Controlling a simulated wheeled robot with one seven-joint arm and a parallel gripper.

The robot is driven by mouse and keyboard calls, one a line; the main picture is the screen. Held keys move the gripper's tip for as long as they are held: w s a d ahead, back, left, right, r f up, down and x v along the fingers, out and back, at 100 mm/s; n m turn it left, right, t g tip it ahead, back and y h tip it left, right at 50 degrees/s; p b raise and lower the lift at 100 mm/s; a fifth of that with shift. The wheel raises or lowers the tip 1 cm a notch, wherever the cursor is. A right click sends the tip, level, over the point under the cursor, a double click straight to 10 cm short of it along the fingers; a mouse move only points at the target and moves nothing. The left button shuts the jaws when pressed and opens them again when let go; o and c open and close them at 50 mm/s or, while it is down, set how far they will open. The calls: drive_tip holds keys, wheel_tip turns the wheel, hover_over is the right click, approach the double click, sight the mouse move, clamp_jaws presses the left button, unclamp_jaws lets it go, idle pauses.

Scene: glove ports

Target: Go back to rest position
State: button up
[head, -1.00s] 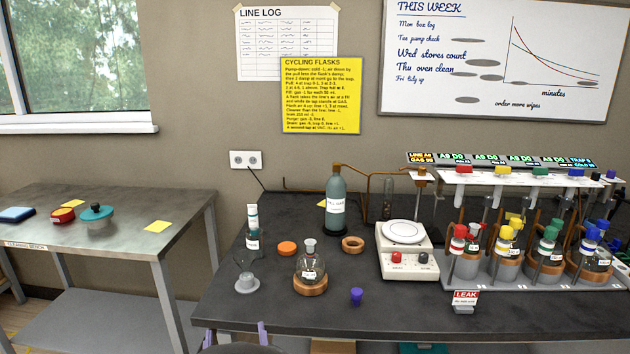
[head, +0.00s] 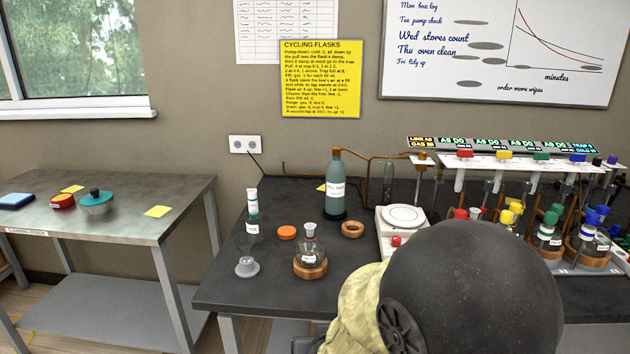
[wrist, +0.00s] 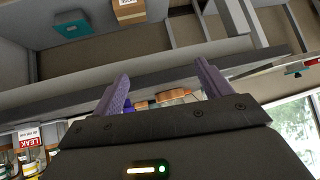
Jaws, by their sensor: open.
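My gripper (wrist: 164,86) shows in the wrist view with its two purple fingers spread apart and nothing between them. The wrist view is tilted, and the fingers are by the front edge of the dark bench (wrist: 180,68). A purple piece and orange-brown rings show blurred past the fingers. In the head view a dark rounded part of my arm covers the front right of the bench (head: 240,295), and the fingers are hidden. The flask on a cork ring (head: 310,262) stands left of my arm, apart from it.
The white balance (head: 385,222) and flask rack (head: 590,262) are partly behind my arm. A LEAK sign (wrist: 30,140) shows in the wrist view. The floor between the benches is clear.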

drive_tip(key=s+d+m+g+h, duration=0.15)
drive_tip(key=s+d+g, duration=0.45)
drive_tip(key=s+d, duration=0.7)
wheel_tip(320, 180, up, 17)
drive_tip(key=w+d+p, duration=0.1)
drive_tip(key=w+p, duration=0.1)
drive_tip(key=p, duration=1.5)
drive_tip(key=shift+d+f, duration=0.2)
drive_tip(key=shift+d, duration=0.1)
